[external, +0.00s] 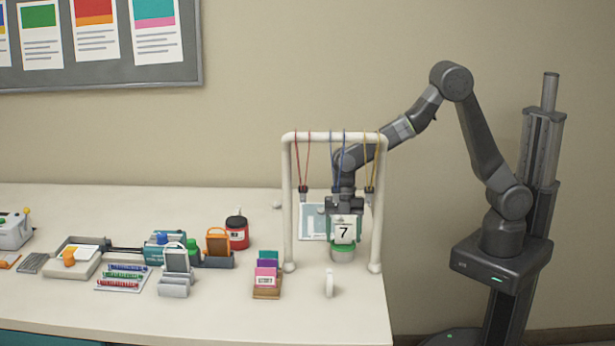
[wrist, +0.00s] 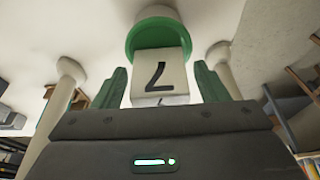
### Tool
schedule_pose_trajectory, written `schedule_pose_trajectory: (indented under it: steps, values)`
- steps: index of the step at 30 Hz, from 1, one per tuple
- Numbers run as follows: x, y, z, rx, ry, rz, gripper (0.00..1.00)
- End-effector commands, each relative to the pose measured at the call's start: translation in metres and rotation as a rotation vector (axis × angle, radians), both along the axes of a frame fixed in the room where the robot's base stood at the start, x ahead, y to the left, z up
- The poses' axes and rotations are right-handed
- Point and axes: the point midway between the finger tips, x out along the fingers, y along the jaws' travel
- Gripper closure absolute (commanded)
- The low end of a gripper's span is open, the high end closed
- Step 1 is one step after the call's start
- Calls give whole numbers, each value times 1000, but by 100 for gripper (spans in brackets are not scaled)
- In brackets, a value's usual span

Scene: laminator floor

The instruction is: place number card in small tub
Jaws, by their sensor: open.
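The number card (external: 343,231) is white with a black 7. It stands upright below the hanging rack's bar, at the mouth of the small tub (external: 342,255), which has a green rim and pale body. My gripper (external: 343,218) is over the tub, pointing down, with its green fingers on either side of the card. In the wrist view, the card (wrist: 158,75) lies between the open fingers (wrist: 160,88), and its far end overlaps the green tub rim (wrist: 150,36). How deep the card sits in the tub is hidden.
The cream frame (external: 288,205) stands around my gripper, with red, blue and yellow cords hanging close by. A pale panel (external: 312,222) is behind. A wooden card holder (external: 267,290) and a small white upright piece (external: 329,283) stand in front. The front right tabletop is clear.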

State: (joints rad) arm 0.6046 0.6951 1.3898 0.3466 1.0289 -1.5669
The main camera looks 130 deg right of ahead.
Motion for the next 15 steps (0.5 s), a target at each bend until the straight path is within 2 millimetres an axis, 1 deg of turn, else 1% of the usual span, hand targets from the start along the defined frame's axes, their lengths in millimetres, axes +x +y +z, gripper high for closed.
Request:
schedule_pose_trajectory:
  steps: [5, 12, 15]
  values:
    - [-5, -6, 25, -2, -4, 0, 33]
    - [-16, -17, 76, -2, -4, 0, 33]
    - [-20, -21, 93, -3, -3, -1, 33]
